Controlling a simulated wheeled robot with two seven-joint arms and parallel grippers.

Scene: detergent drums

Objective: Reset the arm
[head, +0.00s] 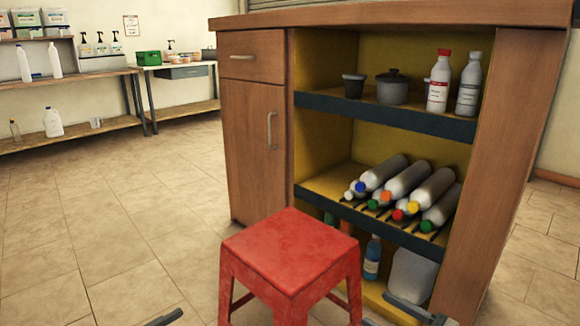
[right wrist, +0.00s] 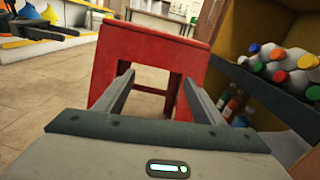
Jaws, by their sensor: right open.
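My right gripper (head: 405,308) shows at the bottom right of the head view, low in front of the shelf unit. In the right wrist view my right gripper (right wrist: 156,82) is open, its two fingers well apart with nothing between them. The red stool (right wrist: 150,50) stands beyond the fingertips there. A dark tip of what looks like my left gripper (head: 165,317) shows at the bottom edge of the head view; most of it is out of frame and its jaws cannot be read.
The red stool (head: 290,250) stands before the wooden cabinet (head: 255,140). Its middle shelf (head: 330,185) holds several lying bottles with coloured caps; a blue bottle (head: 372,258) and a whitish container (head: 412,275) stand below. Tiled floor is free at left.

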